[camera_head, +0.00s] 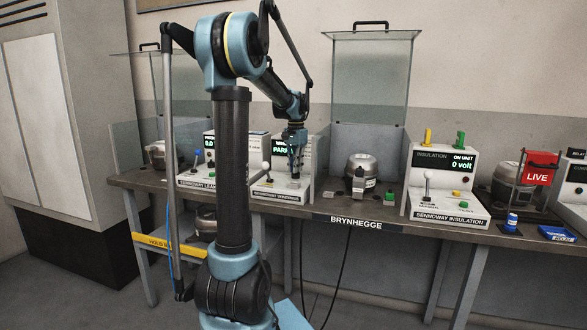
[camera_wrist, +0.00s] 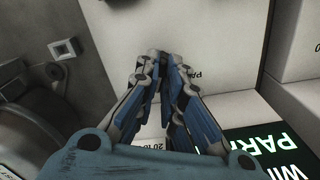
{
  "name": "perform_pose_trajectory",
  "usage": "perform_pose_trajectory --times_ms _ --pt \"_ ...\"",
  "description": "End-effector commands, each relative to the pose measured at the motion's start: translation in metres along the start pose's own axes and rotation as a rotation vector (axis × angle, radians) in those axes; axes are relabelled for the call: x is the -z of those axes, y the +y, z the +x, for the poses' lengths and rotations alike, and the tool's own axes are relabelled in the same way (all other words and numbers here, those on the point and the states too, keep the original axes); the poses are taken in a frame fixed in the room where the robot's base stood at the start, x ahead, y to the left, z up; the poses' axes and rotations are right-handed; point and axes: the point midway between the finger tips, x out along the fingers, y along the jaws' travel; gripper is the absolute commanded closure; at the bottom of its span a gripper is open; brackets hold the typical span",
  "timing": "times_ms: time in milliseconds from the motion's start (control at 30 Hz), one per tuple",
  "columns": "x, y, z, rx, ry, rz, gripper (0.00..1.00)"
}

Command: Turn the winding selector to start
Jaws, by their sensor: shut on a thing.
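The winding unit (camera_head: 258,190) is a white box on the bench with a green-lit display (camera_head: 281,149) whose visible letters begin "PAR". My gripper (camera_head: 295,173) points down over its sloped face, right of a white-knobbed lever (camera_head: 266,170). In the wrist view, my gripper (camera_wrist: 165,60) has its blue-sided fingers close together against the white panel (camera_wrist: 225,40), shut on the winding selector. The fingers hide the selector, so its pointing direction cannot be read. Small dark lettering shows on the panel beside the fingers. The lit display (camera_wrist: 265,145) also shows in the wrist view.
A compressor (camera_head: 362,170) stands right of the winding unit, before a raised glass guard (camera_head: 368,75). The insulation unit (camera_head: 440,190) is farther right, then a red LIVE sign (camera_head: 537,177). The leak unit (camera_head: 205,180) adjoins on the left. My arm hides part of the bench.

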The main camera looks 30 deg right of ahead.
Motion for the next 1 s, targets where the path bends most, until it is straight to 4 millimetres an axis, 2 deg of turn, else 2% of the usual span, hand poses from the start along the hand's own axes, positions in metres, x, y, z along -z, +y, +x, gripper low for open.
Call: perform_pose_trajectory --times_ms 500,1000 --pt "0.0009 -0.0021 -0.0006 0.003 0.002 0.376 1.00" --pt "0.0013 -0.0022 -0.0008 0.003 0.002 0.473 1.00"
